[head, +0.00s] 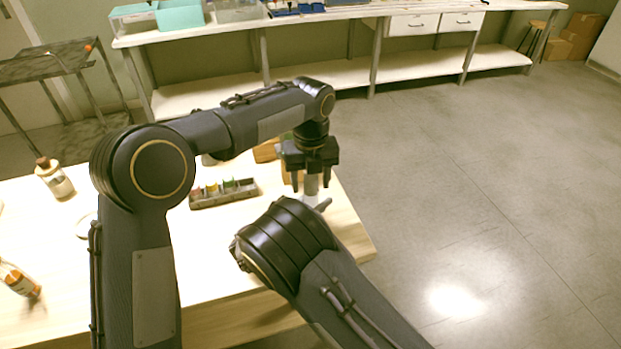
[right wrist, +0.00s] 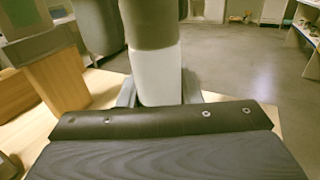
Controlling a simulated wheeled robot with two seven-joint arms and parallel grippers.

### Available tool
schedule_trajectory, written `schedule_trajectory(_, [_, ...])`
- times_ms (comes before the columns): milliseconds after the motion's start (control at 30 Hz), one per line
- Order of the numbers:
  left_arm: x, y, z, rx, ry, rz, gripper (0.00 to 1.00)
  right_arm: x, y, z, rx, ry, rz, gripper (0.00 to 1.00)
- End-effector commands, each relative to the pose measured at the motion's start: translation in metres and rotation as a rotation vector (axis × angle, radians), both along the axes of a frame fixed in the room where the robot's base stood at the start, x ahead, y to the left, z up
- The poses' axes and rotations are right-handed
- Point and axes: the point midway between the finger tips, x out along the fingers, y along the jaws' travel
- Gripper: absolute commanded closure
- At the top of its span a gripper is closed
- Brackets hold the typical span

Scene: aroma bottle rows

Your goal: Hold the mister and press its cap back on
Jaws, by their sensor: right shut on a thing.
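The mister shows in the head view as a white body (head: 311,200) with a grey-brown upper part (head: 312,184). In the right wrist view, the white body (right wrist: 157,75) stands upright with the wider grey-brown part (right wrist: 150,22) directly above it; its top is cut off. My right gripper (head: 322,205) is shut on the white body, one finger on each side; it also shows in the right wrist view (right wrist: 158,95). My left gripper (head: 310,180) points down over the mister, its fingers spread apart on either side of the upper part. I cannot tell how firmly the upper part sits.
A rack of small coloured bottles (head: 224,193) lies left of the grippers. Wooden blocks (head: 266,151) stand behind, close to my left gripper. A corked bottle (head: 55,178) and an orange-brown bottle (head: 18,281) are at the table's left. The wooden table's (head: 352,232) right edge is close to the mister.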

Motion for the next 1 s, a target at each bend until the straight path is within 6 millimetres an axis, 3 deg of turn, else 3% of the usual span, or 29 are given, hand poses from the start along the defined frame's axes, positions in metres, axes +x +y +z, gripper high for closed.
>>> schedule_trajectory(367, [0.000,0.000,0.008,-0.002,-0.002,0.000,0.45,0.000,0.000,0.000,0.000,0.000,0.000,1.00])
schedule_trajectory(800, [0.000,-0.001,0.092,-0.002,-0.004,0.000,0.45,0.000,0.000,0.000,0.000,0.000,0.000,1.00])
schedule_trajectory(1000, [0.001,-0.001,0.116,-0.001,-0.002,0.000,0.45,0.000,0.000,0.000,0.000,0.000,0.000,1.00])
